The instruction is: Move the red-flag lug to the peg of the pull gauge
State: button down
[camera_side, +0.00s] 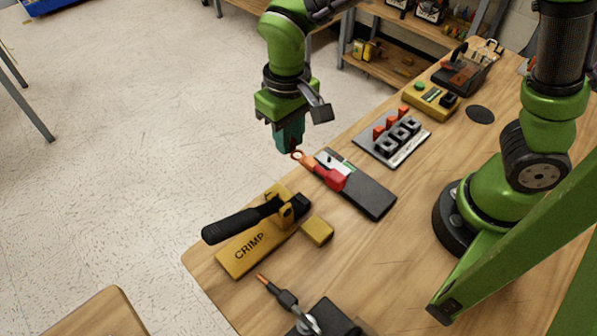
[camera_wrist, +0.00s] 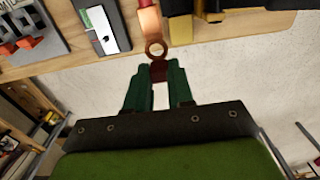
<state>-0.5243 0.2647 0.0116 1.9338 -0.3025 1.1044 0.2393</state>
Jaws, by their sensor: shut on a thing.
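In the side view my gripper (camera_side: 290,148) is at the table's left edge, fingers pointing down. In the wrist view its green fingers (camera_wrist: 160,82) are closed around a dark red piece (camera_wrist: 159,70), apparently the lug's flag. The copper ring lug (camera_side: 298,156) reaches away from the fingertips; its ring also shows in the wrist view (camera_wrist: 155,48). The lug's other end meets a red part (camera_side: 331,178) over a flat black device (camera_side: 368,198) with a white face. This device may be the pull gauge; I cannot make out its peg.
A yellow crimp tool (camera_side: 248,250) with a black handle and a small yellow block (camera_side: 318,231) stand nearer the camera. A copper-tipped cable (camera_side: 278,291) lies in front. A grey rack (camera_side: 400,150) with red pieces and a yellow box (camera_side: 424,105) stand farther back.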

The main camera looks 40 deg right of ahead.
send_over(322, 156)
dwell(2.0)
dwell(1.3)
jog(key=shift+f, duration=3.2)
jog(key=shift+f, duration=1.1)
jog(key=c, duration=0.9)
grip_release()
